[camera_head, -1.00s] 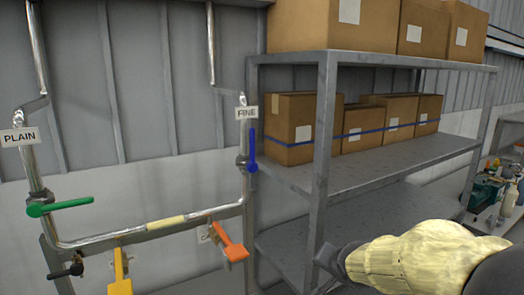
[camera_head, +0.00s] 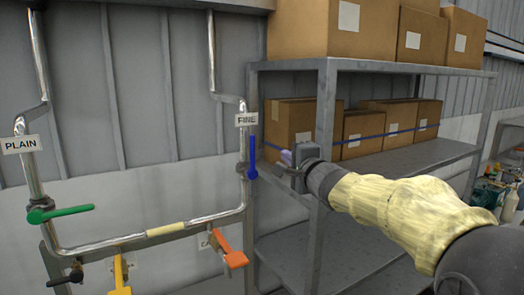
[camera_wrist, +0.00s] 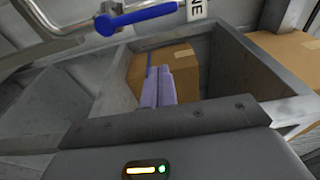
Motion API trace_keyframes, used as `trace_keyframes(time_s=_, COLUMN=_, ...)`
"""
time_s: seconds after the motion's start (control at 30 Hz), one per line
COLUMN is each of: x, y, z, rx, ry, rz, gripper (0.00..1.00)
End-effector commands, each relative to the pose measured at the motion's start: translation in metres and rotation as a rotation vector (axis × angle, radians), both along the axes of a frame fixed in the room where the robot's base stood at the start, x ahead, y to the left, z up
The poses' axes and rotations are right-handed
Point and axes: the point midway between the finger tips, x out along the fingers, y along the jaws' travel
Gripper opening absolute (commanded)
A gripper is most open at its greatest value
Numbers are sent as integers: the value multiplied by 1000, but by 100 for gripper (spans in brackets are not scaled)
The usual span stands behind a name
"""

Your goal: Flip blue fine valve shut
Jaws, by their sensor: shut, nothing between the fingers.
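The blue valve handle (camera_head: 252,157) points upward along the pipe just below the FINE sign (camera_head: 246,119). In the wrist view the blue handle (camera_wrist: 138,17) lies across the top left, ahead of the fingers. My gripper (camera_head: 286,157) is just right of the handle in the head view, in front of the shelf post, and apart from it. In the wrist view my gripper's two lilac fingers (camera_wrist: 157,86) are shut together with nothing between them.
A green handle (camera_head: 60,214) lies level on the PLAIN pipe (camera_head: 30,170). Yellow (camera_head: 120,275) and orange (camera_head: 229,249) handles hang below the cross pipe. A metal shelf (camera_head: 390,165) with cardboard boxes (camera_head: 365,132) stands right of the blue handle, close to my arm.

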Motion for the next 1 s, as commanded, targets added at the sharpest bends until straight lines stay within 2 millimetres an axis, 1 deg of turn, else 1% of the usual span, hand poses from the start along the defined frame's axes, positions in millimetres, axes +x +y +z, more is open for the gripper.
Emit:
trace_keyframes(time_s=0.17, x=2, y=1, z=0, rx=0, ry=1, rz=0, gripper=0)
trace_keyframes(time_s=0.27, x=8, y=4, z=0, rx=0, ry=1, rz=0, gripper=0)
trace_keyframes(time_s=0.37, x=18, y=9, z=0, rx=1, ry=3, rz=0, gripper=0)
trace_keyframes(time_s=0.7, x=65, y=32, z=1, rx=-1, ry=2, rz=0, gripper=0)
trace_keyframes(time_s=0.9, x=88, y=43, z=1, rx=-1, ry=3, rz=-1, gripper=0)
trace_keyframes(time_s=0.93, x=92, y=45, z=1, rx=-2, ry=2, rz=-1, gripper=0)
trace_keyframes(time_s=1.0, x=84, y=51, z=-1, rx=-4, ry=0, rz=1, gripper=0)
